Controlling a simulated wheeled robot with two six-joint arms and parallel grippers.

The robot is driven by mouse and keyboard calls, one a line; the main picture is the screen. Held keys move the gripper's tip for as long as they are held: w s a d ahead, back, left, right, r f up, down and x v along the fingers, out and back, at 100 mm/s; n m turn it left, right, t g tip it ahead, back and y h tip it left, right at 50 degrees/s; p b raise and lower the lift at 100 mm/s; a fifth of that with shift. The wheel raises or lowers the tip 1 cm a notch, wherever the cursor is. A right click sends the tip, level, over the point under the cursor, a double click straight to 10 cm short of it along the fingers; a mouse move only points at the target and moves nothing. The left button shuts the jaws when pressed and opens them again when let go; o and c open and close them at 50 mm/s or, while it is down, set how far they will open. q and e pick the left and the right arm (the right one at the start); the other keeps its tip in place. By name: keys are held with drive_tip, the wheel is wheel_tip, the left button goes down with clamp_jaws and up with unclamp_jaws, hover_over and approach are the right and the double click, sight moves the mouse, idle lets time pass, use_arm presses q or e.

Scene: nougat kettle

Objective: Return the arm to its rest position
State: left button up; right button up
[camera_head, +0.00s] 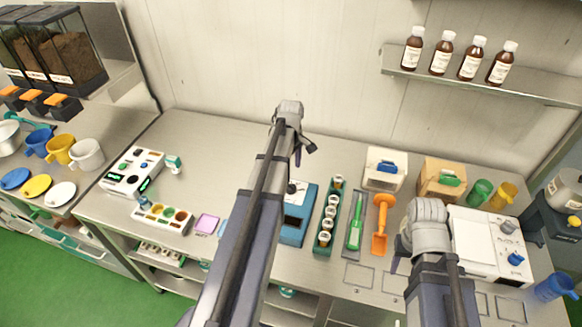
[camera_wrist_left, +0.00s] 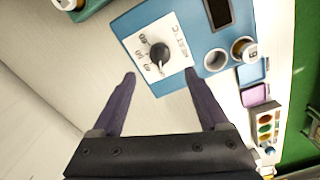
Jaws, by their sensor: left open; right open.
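My left arm reaches up over the middle of the counter, with its gripper (camera_head: 298,156) small and partly hidden at the far end. In the left wrist view the left gripper (camera_wrist_left: 161,85) is open, with nothing between its two fingers. It hangs near the blue heater (camera_wrist_left: 135,25) with its black dial (camera_wrist_left: 159,54). In the head view the blue heater (camera_head: 296,226) is partly covered by my left arm. My right gripper (camera_head: 396,262) is seen in part beside its wrist, over the counter left of the white scale; its fingers are mostly hidden.
A green rack (camera_head: 323,240) with jars, a green scoop (camera_head: 354,230) and an orange scoop (camera_head: 380,228) lie right of the heater. The white scale (camera_head: 478,235) stands beside my right arm. Brown bottles (camera_head: 441,60) stand on the wall shelf. The counter behind the heater is clear.

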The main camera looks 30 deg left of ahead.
use_arm(q)
drive_tip(key=shift+d, duration=0.1)
drive_tip(key=s+d+f+m+b, duration=0.1)
drive_tip(key=d, duration=0.2)
drive_tip(key=d+m, duration=0.2)
drive_tip(key=d, duration=0.1)
drive_tip(key=s+d+f+m+b, duration=0.1)
drive_tip(key=d, duration=0.2)
drive_tip(key=shift+s+d+f+m+b, duration=0.25)
drive_tip(key=shift+s+f+m+b, duration=0.05)
drive_tip(key=shift+f+m, duration=0.1)
drive_tip(key=s+d+m, duration=0.1)
drive_tip(key=d+m, duration=0.1)
drive_tip(key=d, duration=0.1)
drive_tip(key=s+d+f+m+b, duration=0.1)
drive_tip(key=s+d+m, duration=0.1)
drive_tip(key=d, duration=0.1)
drive_tip(key=s+d+f+m+b, duration=0.1)
drive_tip(key=d, duration=0.2)
drive_tip(key=shift+s+d+f+m+y, duration=0.1)
drive_tip(key=shift+s+d+m+y, duration=0.1)
drive_tip(key=shift+d+m+y, duration=0.15)
drive_tip(key=s+d+f+m+b, duration=0.3)
drive_tip(key=s+d+m, duration=0.6)
drive_tip(key=d, duration=0.2)
drive_tip(key=shift+s+m, duration=0.25)
drive_tip(key=shift+m, duration=0.1)
drive_tip(key=shift+y, duration=0.25)
